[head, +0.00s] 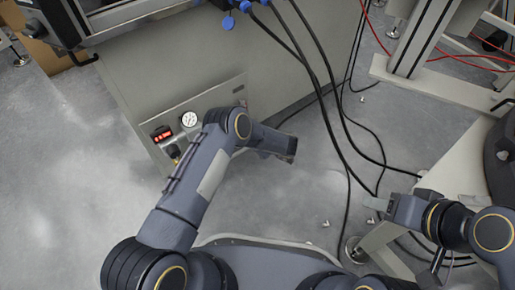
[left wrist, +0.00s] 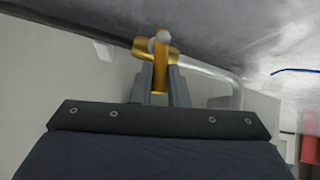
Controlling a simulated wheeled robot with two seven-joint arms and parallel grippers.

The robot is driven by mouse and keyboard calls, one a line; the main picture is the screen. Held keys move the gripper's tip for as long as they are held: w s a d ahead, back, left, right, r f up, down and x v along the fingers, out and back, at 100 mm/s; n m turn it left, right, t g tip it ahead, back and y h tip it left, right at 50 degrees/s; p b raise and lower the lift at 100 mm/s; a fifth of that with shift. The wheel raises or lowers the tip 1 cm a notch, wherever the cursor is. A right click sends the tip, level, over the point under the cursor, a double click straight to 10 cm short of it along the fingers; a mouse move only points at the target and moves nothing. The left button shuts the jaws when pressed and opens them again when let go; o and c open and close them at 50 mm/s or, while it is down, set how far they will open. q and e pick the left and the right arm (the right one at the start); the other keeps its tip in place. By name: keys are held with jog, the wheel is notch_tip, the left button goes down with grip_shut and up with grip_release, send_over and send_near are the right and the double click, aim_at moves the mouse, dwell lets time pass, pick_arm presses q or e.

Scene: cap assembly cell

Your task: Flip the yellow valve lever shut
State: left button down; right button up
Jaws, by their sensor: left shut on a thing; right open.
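The yellow valve lever (left wrist: 160,76) stands upright in the left wrist view, with a round pale end at its top. It sits in front of a brass valve body (left wrist: 139,50), from which a silver pipe (left wrist: 218,74) runs right and bends down. My left gripper (left wrist: 160,88) is shut on the lever, one grey finger on each side. In the head view the lever and the left fingers cannot be made out; my left arm covers part of the panel there. My right gripper (head: 376,203) is open and empty at the right, well away from the panel.
A panel with a red display (head: 161,134) and a round gauge (head: 189,119) is on the grey cabinet (head: 165,75) beside my left arm. Black cables (head: 325,85) hang down to the floor. A pale metal frame (head: 455,155) stands at right.

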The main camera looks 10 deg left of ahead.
pick_arm(q)
jog(key=shift+w+d+m+g+y+b, duration=0.3)
jog(key=shift+w+m+g+y+b, duration=0.1)
jog(key=shift+g+y+b, duration=0.1)
dwell(0.3)
jog(key=c, duration=1.4)
grip_release()
jog(key=p+v, duration=0.3)
jog(key=v, duration=0.5)
